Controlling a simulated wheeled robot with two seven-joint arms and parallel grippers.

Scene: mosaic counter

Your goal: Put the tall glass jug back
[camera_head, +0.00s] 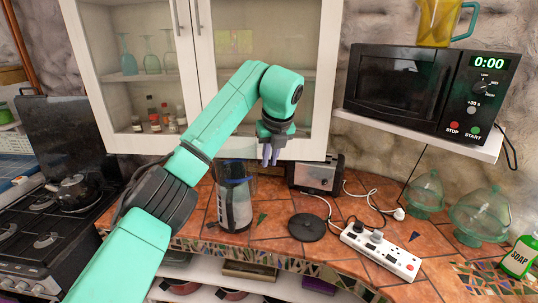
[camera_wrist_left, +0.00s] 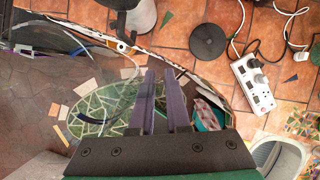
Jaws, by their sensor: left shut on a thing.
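A tall clear glass jug (camera_head: 222,150) shows faintly in the head view, in front of the kettle and just left of my left gripper (camera_head: 270,158). In the left wrist view the glass jug (camera_wrist_left: 60,70) is a large see-through shape at left. My left gripper (camera_wrist_left: 162,90) is shut on it, its purple fingers close together, and holds it in the air at the counter's front. The exact grip point on the glass is hard to make out. My right gripper is in neither view.
A kettle (camera_head: 236,212) stands on the tiled counter (camera_head: 275,245), with a black disc (camera_head: 307,227), a toaster (camera_head: 316,176) and a power strip (camera_head: 380,252) to its right. A yellow jug (camera_head: 432,22) stands on the microwave (camera_head: 400,85). Glass-doored cabinets (camera_head: 265,70) hang behind.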

